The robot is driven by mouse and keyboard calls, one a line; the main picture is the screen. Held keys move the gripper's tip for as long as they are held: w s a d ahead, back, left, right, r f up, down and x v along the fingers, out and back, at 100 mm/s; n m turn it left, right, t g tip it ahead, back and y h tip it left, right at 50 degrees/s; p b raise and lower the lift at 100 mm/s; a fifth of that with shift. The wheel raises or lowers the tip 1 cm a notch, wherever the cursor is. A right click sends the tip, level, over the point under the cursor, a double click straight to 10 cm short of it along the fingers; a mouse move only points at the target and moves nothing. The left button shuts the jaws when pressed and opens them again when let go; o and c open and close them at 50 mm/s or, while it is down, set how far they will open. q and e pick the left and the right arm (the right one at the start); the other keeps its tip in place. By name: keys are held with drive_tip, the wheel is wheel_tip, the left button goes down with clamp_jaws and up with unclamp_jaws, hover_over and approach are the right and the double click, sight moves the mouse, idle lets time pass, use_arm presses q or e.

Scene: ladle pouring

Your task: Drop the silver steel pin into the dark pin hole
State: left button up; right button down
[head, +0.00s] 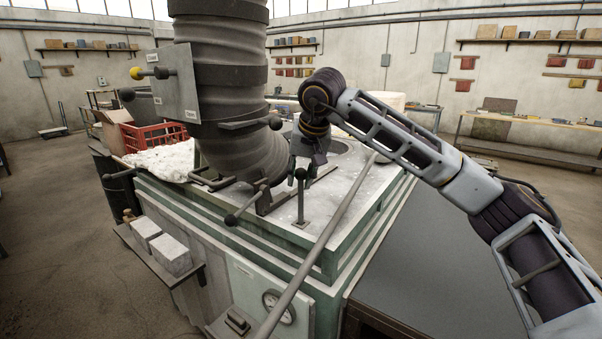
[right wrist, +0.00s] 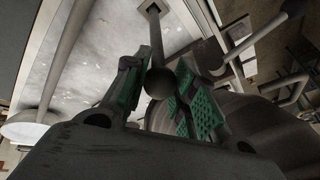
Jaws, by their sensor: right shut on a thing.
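My right gripper (head: 298,176) points down over the pale furnace top (head: 340,190). In the right wrist view its green-padded fingers (right wrist: 160,85) are shut on the round dark knob (right wrist: 158,84) of an upright lever. The lever's thin rod (head: 301,204) stands on a small square base on the furnace top. I cannot make out the silver steel pin in either view. I cannot make out the dark pin hole either. My left gripper is not in view.
A thick ribbed column (head: 222,60) stands just left of the gripper. A second ball-ended lever (head: 231,219) sticks out at the front. A long grey bar (head: 320,245) slopes across the front right. White blocks (head: 170,252) sit on a side shelf.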

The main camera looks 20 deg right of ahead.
sight(301, 186)
drive_tip(key=shift+f+b, duration=0.6)
drive_tip(key=shift+f, duration=0.55)
drive_tip(key=shift+f+b, duration=0.35)
drive_tip(key=shift+f, duration=0.55)
drive_tip(key=shift+f+b, duration=0.55)
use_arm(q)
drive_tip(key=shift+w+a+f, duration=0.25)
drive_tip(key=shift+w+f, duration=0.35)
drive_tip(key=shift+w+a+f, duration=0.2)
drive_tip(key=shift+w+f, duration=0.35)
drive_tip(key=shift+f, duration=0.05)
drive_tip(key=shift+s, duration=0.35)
